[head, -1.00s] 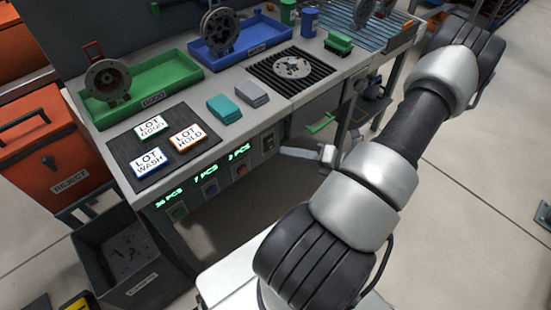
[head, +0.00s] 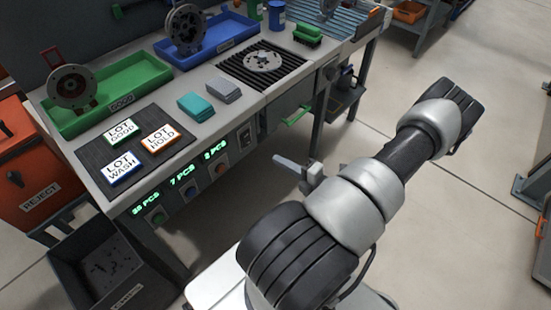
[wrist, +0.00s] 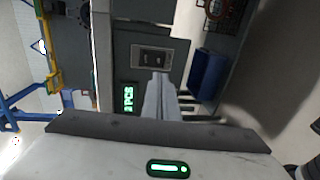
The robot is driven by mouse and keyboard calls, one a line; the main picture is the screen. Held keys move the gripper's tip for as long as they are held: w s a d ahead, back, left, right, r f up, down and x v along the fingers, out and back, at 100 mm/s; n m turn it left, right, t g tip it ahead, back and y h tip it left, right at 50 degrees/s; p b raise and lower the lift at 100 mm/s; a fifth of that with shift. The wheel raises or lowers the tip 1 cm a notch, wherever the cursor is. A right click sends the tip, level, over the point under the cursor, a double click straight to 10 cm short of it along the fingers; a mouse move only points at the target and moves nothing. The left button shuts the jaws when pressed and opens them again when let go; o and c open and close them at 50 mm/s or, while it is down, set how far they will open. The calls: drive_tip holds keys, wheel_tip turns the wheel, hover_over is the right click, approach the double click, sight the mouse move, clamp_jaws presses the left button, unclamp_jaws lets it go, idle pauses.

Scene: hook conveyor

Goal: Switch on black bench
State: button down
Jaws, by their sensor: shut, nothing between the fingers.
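The work bench (head: 205,127) has a light grey top and a dark front, at left and centre in the head view. A small switch plate (head: 245,137) sits on its front, right of the lit green displays. In the wrist view the plate (wrist: 153,60) is upper centre, with a dark switch face; I cannot tell the switch position. My gripper (head: 278,159) is shut and empty, its fingers pointing at the bench front, right of the plate and apart from it. In the wrist view the fingertips (wrist: 159,74) overlap the plate's lower edge; contact is not visible there.
Green, blue and orange-red buttons (head: 189,194) sit under the displays (head: 182,178). A vented disc (head: 263,61), trays and LOT blocks (head: 121,168) stand on the bench. A dark bin (head: 100,268) and the orange REJECT box (head: 35,180) are at left.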

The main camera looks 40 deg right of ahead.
sight(248, 144)
drive_tip(key=w, duration=0.4)
drive_tip(key=w+f+b, duration=0.1)
drive_tip(key=w, duration=0.3)
drive_tip(key=w+a+f+b, duration=0.1)
drive_tip(key=w, duration=0.3)
drive_tip(key=shift+w+f+t+b, duration=0.15)
drive_tip(key=shift+t+b, duration=0.15)
drive_tip(key=shift+b, duration=0.15)
drive_tip(key=shift+s, duration=0.4)
drive_tip(key=s+d+f+p, duration=0.1)
drive_tip(key=s+f, duration=0.1)
drive_tip(key=s, duration=1.1)
